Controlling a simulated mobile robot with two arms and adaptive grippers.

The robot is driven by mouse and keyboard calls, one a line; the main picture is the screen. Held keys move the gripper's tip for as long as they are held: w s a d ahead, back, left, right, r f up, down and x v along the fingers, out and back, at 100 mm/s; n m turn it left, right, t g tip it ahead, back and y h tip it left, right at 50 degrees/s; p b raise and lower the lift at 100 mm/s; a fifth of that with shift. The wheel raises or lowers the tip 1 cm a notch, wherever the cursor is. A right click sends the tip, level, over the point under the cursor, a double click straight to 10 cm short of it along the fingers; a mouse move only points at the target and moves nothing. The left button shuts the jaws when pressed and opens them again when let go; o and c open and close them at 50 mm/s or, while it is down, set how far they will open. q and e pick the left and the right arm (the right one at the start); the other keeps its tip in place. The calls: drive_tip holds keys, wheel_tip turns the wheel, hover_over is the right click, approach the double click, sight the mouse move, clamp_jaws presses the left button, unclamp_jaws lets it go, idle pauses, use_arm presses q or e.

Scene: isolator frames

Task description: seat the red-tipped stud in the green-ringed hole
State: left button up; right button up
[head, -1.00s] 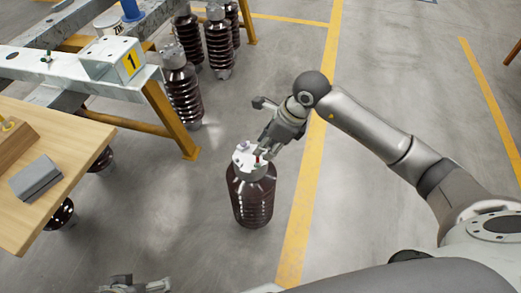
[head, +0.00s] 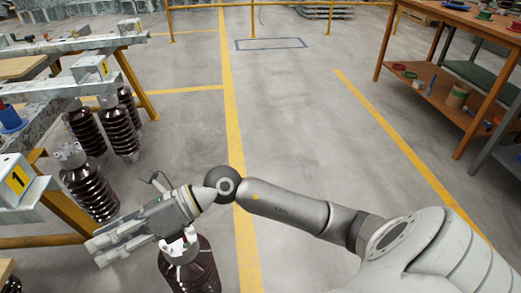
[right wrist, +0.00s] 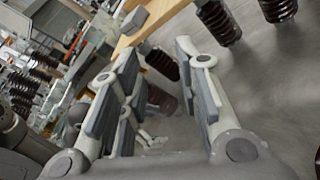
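A brown ribbed insulator (head: 190,275) with a pale cap (head: 181,250) stands upright on the floor at the bottom of the head view. My right gripper (head: 100,248) is left of the cap, pointing left. In the right wrist view its fingers (right wrist: 160,95) are spread apart with nothing between them. I cannot make out the green-ringed hole. My left gripper is not recognisable in either current view.
A galvanised frame with a yellow number 1 plate (head: 16,180) stands at the left, with more brown insulators (head: 90,185) beside it. A wooden workbench (head: 470,20) with a lower shelf is at the right. The floor (head: 300,120) between is clear.

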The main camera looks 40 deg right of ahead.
drive_tip(key=w+d+r+m+t, duration=0.3)
drive_tip(key=d+r+m+t, duration=0.2)
drive_tip(key=r+m+t, duration=0.8)
drive_tip(key=w+d+f+m+h, duration=0.2)
drive_tip(key=d+f+m+h, duration=1.4)
drive_tip(key=m, duration=0.7)
drive_tip(key=s+d+f+m+g+h, duration=0.15)
drive_tip(key=s+f+m+g, duration=0.35)
drive_tip(key=f, duration=0.5)
drive_tip(key=s+a+f+g+y, duration=0.1)
drive_tip(key=s+f+g, duration=0.3)
drive_tip(key=s, duration=0.5)
drive_tip(key=s+a+f+m+g+y, duration=0.1)
drive_tip(key=s+a+f+g, duration=0.1)
drive_tip(key=s+f+g, duration=0.2)
drive_tip(key=s+f, duration=0.3)
drive_tip(key=s, duration=0.2)
drive_tip(key=shift+w, duration=0.1)
